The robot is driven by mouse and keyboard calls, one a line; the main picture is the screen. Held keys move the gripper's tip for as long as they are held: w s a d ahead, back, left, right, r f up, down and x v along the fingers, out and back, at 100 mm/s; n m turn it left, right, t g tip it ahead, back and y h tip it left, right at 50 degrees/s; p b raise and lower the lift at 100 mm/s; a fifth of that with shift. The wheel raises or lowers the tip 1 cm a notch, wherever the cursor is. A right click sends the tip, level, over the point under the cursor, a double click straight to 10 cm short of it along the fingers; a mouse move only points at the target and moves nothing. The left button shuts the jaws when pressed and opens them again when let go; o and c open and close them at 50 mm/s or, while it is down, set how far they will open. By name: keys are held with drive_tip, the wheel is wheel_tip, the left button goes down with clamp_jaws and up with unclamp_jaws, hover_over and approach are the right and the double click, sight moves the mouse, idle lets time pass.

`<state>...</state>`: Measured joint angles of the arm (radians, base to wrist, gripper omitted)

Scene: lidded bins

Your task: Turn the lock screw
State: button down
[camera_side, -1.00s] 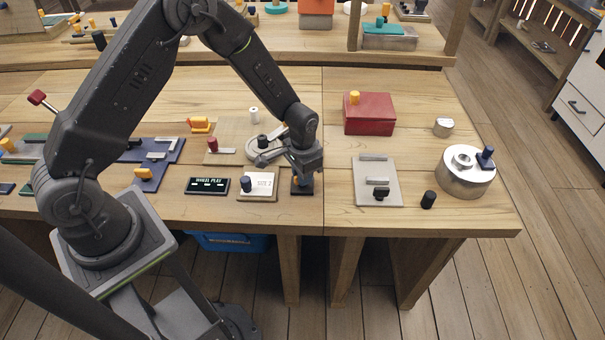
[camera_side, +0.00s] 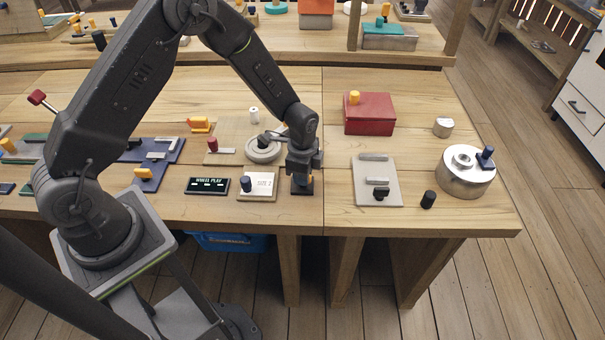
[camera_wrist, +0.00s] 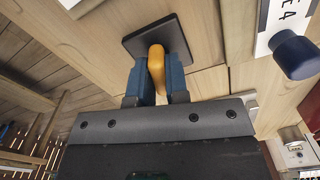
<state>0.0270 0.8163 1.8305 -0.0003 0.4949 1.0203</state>
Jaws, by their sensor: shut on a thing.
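An orange-yellow screw handle (camera_wrist: 157,68) stands on a small dark square plate (camera_wrist: 140,42) on the wooden bench. In the wrist view the two blue fingers of my gripper (camera_wrist: 158,82) are shut on the handle, one on each side. In the side view my gripper (camera_side: 302,177) points straight down over the dark plate (camera_side: 303,192) near the bench's front edge. The gripper mostly hides the handle there. The screw's lower part and thread cannot be seen.
A white card block with a dark blue knob (camera_side: 246,185) stands close on the left. A round grey disc (camera_side: 263,150) lies behind it. A grey plate with bars (camera_side: 378,181) lies to the right, with a black cylinder (camera_side: 428,200) and a red box (camera_side: 369,115) beyond.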

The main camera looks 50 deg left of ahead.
drive_tip(key=shift+m, duration=0.6)
drive_tip(key=c, duration=1.1)
unclamp_jaws()
wheel_tip(320, 180, up, 14)
drive_tip(key=shift+f, duration=0.1)
drive_tip(key=s+r+n+t, duration=0.3)
drive_tip(key=s+r+n, duration=0.3)
drive_tip(key=s+r, duration=0.6)
drive_tip(key=s+r+n+t, duration=0.1)
drive_tip(key=s+r+n, duration=0.1)
drive_tip(key=s, duration=0.1)
drive_tip(key=s+r+n, duration=0.1)
drive_tip(key=s+n, duration=0.1)
drive_tip(key=s, duration=0.2)
drive_tip(key=s+a+r+n+t, duration=0.1)
drive_tip(key=s+r+n, duration=0.1)
drive_tip(key=s+n, duration=0.1)
drive_tip(key=shift+s+r+t, duration=0.2)
drive_tip(key=shift+r+t, duration=0.1)
